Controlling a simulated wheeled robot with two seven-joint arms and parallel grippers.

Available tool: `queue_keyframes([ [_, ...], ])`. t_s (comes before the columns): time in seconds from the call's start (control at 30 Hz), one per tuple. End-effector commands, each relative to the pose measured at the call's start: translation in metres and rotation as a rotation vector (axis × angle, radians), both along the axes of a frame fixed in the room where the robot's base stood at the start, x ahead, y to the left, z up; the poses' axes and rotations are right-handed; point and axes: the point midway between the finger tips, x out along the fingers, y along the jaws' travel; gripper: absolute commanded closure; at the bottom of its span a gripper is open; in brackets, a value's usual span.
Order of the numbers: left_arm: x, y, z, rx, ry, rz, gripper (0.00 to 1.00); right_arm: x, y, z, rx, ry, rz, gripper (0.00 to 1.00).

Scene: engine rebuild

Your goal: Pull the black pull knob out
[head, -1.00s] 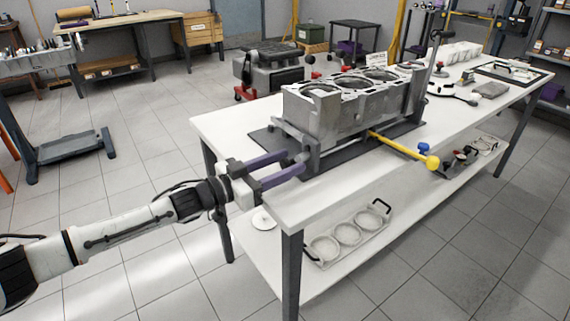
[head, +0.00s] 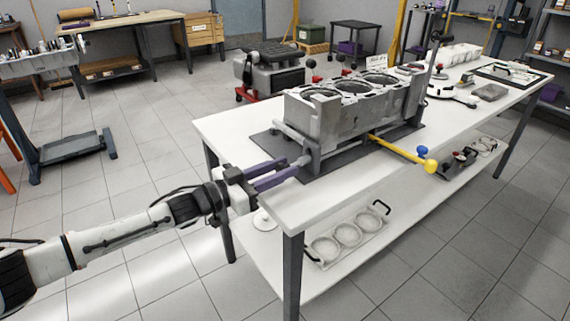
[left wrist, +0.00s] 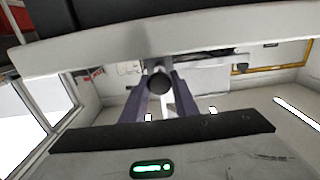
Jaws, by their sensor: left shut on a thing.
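The black pull knob (left wrist: 159,83) shows round and dark between the fingertips in the left wrist view. My left gripper (left wrist: 158,90) is shut on it, with one purple finger on each side. In the head view my left gripper (head: 297,168) reaches in from the left to the near left end of the fixture under the grey engine block (head: 335,115). The fingers hide the knob there. My right gripper is not in view.
The block's fixture stands on a dark mat (head: 262,141) on the white workbench (head: 225,125). A yellow bar (head: 400,150) sticks out from the fixture's front. A tray with rings (head: 340,243) lies on the lower shelf, below the gripper's right.

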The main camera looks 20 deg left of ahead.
Motion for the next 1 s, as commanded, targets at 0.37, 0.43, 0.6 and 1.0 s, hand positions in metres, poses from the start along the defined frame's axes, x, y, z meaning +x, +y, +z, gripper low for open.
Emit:
queue_keyframes([
  [0.37,-0.002,0.001,-0.002,0.001,-0.001,-0.004,0.56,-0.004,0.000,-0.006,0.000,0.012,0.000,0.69],
  [0.43,-0.002,0.000,-0.001,0.000,-0.001,-0.004,0.56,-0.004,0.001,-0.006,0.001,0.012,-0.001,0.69],
  [0.6,-0.002,0.001,-0.001,-0.001,-0.001,-0.003,0.56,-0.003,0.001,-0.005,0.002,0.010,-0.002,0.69],
  [1.0,-0.052,0.040,-0.003,0.002,0.003,-0.002,0.56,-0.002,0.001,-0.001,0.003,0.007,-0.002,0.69],
])
